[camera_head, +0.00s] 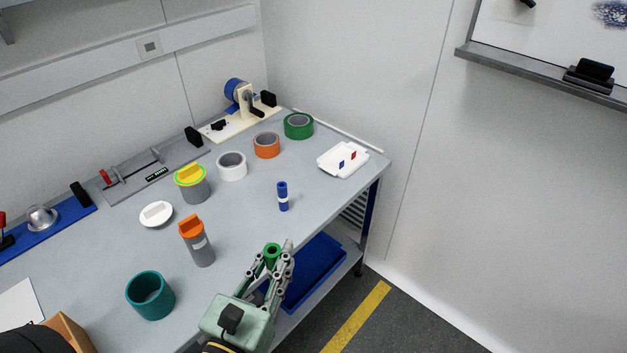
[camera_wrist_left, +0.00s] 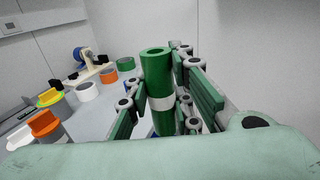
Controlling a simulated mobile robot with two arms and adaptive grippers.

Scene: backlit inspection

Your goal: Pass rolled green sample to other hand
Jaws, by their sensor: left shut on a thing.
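My left gripper (camera_head: 268,260) reaches in from the bottom of the head view. It is shut on the rolled green sample (camera_head: 272,250), a green tube with a hollow end. The left wrist view shows the green roll (camera_wrist_left: 157,75) upright between the finger pads, with a white band around its middle. The gripper holds it near the table's front edge, over or just beside the blue bin below. The lower end of the roll is hidden by the gripper. My right gripper does not show in either view.
A blue roll (camera_head: 283,197) stands on the grey table (camera_head: 240,208). Nearby are a grey canister with orange lid (camera_head: 197,240), a teal cup (camera_head: 150,295), a white lid (camera_head: 156,214) and tape rolls (camera_head: 267,145). A white tray (camera_head: 342,160) lies at the right corner. A blue bin (camera_head: 318,262) sits below.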

